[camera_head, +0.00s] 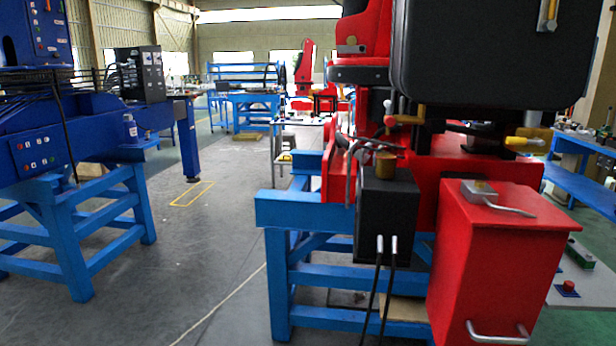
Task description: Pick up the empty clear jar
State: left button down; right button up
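I cannot make out a clear jar for certain. A small pale bottle-like container (130,128) with a bluish label stands upright on a small blue ledge (141,143) at the left; it is too small to tell whether it is clear or empty. Neither of my grippers is in view.
A blue frame stand (75,235) carries blue machinery at the left.

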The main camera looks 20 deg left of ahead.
aim_at(386, 153)
jog(key=z, duration=0.55)
jog(key=k, duration=0.25)
jog(key=u, duration=2.05)
jog(key=i, duration=1)
jog(key=z, duration=0.7)
jog(key=i, duration=0.8)
jog(key=z, duration=0.65)
